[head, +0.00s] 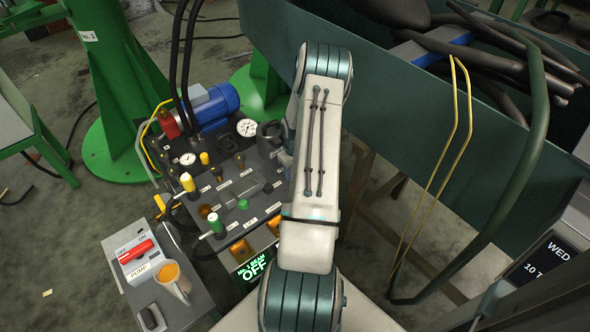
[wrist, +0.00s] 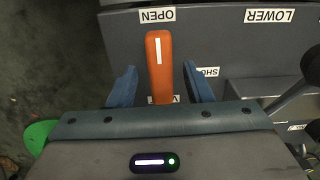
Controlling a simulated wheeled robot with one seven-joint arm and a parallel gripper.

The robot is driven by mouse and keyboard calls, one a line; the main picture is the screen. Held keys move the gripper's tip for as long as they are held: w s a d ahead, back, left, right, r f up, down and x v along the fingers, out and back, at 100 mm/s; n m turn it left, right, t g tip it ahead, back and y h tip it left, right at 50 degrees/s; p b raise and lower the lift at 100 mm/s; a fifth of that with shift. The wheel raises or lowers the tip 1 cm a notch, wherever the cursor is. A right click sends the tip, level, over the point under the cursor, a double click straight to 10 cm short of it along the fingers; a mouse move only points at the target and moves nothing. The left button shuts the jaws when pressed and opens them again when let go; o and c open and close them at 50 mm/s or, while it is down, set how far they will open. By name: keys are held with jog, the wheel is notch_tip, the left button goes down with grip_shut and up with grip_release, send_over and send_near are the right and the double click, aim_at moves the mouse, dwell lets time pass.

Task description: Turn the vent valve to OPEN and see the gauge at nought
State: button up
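In the wrist view, the vent valve's orange handle (wrist: 158,65), with a white stripe, stands between the two blue fingers of my gripper (wrist: 160,70). Gaps show on both sides, so the gripper is open around it and not clamped. The handle's far end lies by the OPEN label (wrist: 157,15); a label near its other end is mostly covered. In the head view, my arm covers the handle and gripper. A white-faced gauge (head: 247,127) sits at the panel's back and a smaller gauge (head: 188,159) at its left; their readings are too small to tell.
The dark control panel (head: 262,209) carries several knobs and levers close together. A blue motor (head: 215,104) stands behind it. A large green bin (head: 400,110) stands at the right.

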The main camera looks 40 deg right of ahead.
notch_tip(320, 180, up, 14)
jog(key=p, duration=0.3)
dwell(0.4)
jog(key=shift+f, duration=0.1)
dwell(0.3)
